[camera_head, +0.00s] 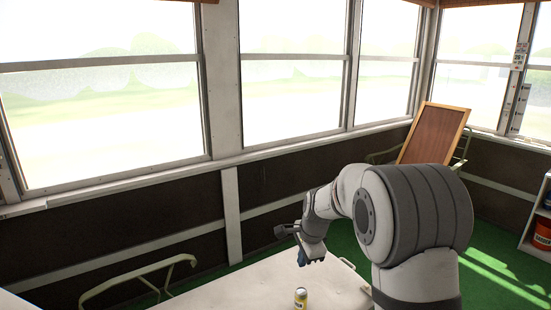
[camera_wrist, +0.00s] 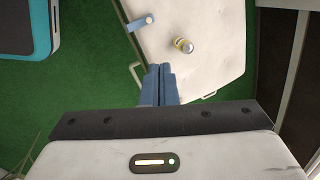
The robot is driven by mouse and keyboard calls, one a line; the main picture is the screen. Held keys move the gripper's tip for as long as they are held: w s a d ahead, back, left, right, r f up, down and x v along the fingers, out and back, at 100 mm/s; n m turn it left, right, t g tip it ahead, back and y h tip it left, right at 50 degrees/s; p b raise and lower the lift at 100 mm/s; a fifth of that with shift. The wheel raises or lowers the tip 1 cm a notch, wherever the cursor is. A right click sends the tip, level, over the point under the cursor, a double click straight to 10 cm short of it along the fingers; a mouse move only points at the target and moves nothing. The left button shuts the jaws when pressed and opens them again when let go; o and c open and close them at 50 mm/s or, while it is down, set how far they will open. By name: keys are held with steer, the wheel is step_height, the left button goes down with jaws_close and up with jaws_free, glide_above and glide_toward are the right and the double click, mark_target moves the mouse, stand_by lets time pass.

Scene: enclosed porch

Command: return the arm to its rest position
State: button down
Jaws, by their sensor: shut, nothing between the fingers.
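My arm reaches out in the head view, bent, with my gripper (camera_head: 310,258) pointing down above the white cushioned surface (camera_head: 235,288). In the wrist view the two blue fingers of my gripper (camera_wrist: 159,68) are together with nothing between them. The fingertips show near the edge of the white cushioned surface (camera_wrist: 215,30). A yellow can with a pale top (camera_head: 301,298) stands on that surface, apart from my gripper. The can also shows in the wrist view (camera_wrist: 184,45), ahead and to the right of the fingertips.
A blue-edged dark object (camera_wrist: 25,25) is at the upper left of the wrist view. Green floor (camera_wrist: 85,70) lies between. A wood-framed brown panel (camera_head: 434,134) leans by the windows.

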steer(key=s+d+r+n, duration=0.2)
steer(key=s+n, duration=0.2)
steer(key=s, duration=0.6)
steer(key=s+d+r+n+h, duration=0.1)
steer(key=s+d+r+n, duration=0.2)
steer(key=s, duration=0.8)
steer(key=s+d+r+n, duration=0.2)
steer(key=s+n, duration=0.5)
steer(key=s, duration=0.3)
steer(key=shift+s+d+r+h+p, duration=0.3)
steer(key=shift+r, duration=0.05)
